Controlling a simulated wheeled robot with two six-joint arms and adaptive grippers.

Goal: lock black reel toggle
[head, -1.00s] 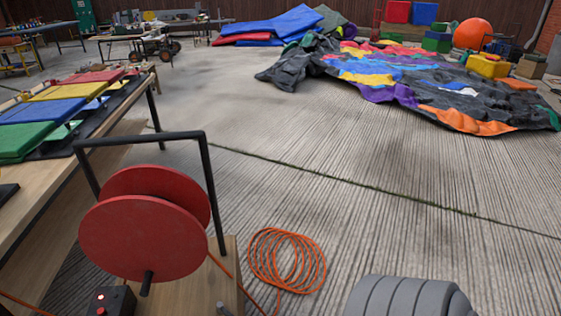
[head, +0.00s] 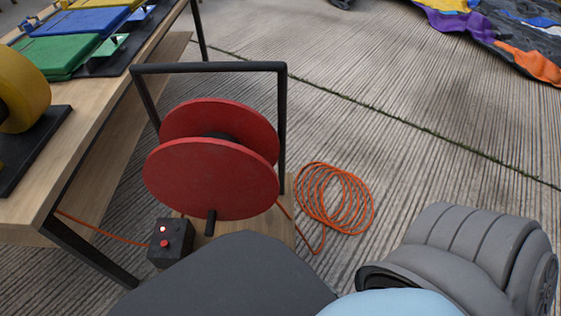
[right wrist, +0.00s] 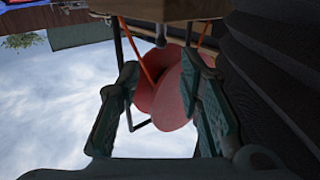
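A red cable reel (head: 212,180) stands on a wooden base (head: 285,225) inside a black frame (head: 210,68). A short black peg (head: 210,222) sticks out at the lower front of the reel; I cannot tell if it is the toggle. My right gripper (right wrist: 160,75) is open and empty in the right wrist view, where the picture is upside down. The red reel (right wrist: 172,95) shows between and beyond its fingers, apparently untouched. A small dark knob (right wrist: 160,36) shows below the wooden base in that picture. My left gripper is not in view.
A black box (head: 170,243) with a red button and a lit spot sits beside the reel. A wooden bench (head: 95,110) stands left. An orange cable coil (head: 334,198) lies right of the reel.

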